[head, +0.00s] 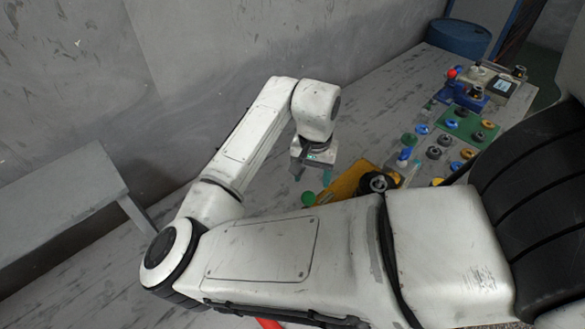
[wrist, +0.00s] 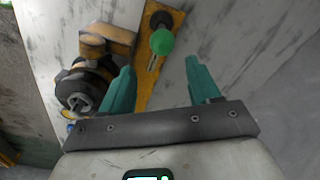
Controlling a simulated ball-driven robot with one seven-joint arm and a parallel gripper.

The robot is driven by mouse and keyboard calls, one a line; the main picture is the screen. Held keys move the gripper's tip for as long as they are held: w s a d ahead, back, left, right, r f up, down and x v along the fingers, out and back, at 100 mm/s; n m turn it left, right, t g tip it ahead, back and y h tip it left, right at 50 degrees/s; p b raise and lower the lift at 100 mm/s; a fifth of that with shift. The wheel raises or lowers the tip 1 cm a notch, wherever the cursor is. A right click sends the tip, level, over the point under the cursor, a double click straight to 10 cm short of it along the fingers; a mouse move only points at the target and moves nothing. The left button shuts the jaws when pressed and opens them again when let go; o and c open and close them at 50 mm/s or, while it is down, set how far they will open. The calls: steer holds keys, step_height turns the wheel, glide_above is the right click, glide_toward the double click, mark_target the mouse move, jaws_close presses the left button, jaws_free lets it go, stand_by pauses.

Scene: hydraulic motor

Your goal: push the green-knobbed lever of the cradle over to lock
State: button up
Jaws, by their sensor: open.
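The lever's round green knob (wrist: 162,41) shows in the wrist view just beyond the gap between my fingertips, over a yellow slotted plate (wrist: 170,20). The cradle (wrist: 108,38) is yellow and holds a dark round motor part (wrist: 82,88), left of my fingers. In the head view the green knob (head: 308,198) is below my gripper (head: 312,175), left of the yellow cradle (head: 347,182) and the dark motor part (head: 377,183). My gripper (wrist: 159,66) is open, with nothing between its teal fingers. I cannot tell whether a finger touches the knob.
A green board (head: 468,127) with round parts, a blue fixture with a red knob (head: 452,73) and loose rings lie farther along the bench (head: 385,95). A blue drum (head: 459,37) stands beyond it. My arm hides part of the bench.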

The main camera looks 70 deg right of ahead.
mark_target(308, 194)
steer(key=shift+w+a+f, duration=0.25)
steer(key=shift+a, duration=0.1)
step_height(308, 194, down, 6)
steer(key=b, duration=0.5)
steer(key=shift+r, duration=0.25)
steer(key=shift+f+b, duration=0.95)
steer(key=shift+f, duration=0.65)
steer(key=shift+c, duration=0.3)
steer(key=c, duration=0.6)
